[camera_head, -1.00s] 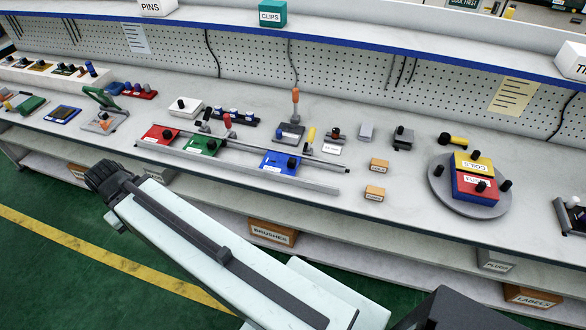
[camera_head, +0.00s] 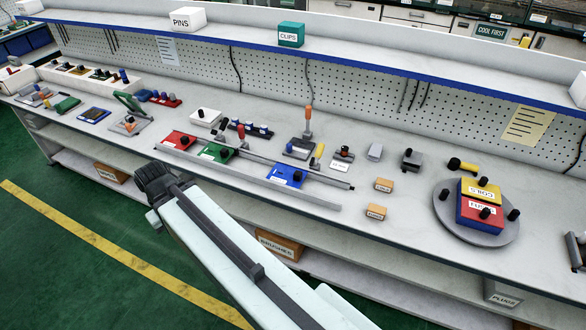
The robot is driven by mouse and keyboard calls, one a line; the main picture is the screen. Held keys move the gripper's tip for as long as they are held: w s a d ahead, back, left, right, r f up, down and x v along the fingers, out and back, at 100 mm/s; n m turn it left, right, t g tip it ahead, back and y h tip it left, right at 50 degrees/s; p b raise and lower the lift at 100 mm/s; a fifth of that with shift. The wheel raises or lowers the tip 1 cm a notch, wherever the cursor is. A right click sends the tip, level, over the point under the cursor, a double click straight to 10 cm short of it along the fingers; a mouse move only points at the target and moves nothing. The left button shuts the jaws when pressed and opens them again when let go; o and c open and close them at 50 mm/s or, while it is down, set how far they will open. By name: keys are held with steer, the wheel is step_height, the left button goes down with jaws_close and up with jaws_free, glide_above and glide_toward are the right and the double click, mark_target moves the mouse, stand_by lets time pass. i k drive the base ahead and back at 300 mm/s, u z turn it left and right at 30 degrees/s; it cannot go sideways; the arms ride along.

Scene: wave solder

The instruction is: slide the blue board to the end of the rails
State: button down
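The blue board (camera_head: 280,178) with a black knob lies on the pair of rails (camera_head: 322,183), towards their right end, with a short bare stretch of rail to its right. A green board (camera_head: 209,155) and a red board (camera_head: 172,142) sit on the same rails further left, each with a black knob. My gripper (camera_head: 150,180) is the dark end of the pale arm, in front of the bench's front edge, left of and apart from the blue board. Its fingers cannot be made out, and nothing shows in it.
Small orange-fronted boxes (camera_head: 384,185) lie right of the rails. A round turntable (camera_head: 450,222) carries yellow and red boxes. The bench front between rails and turntable is mostly clear.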

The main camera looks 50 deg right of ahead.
mark_target(283, 173)
steer(key=i, duration=0.85)
steer(key=u, duration=0.05)
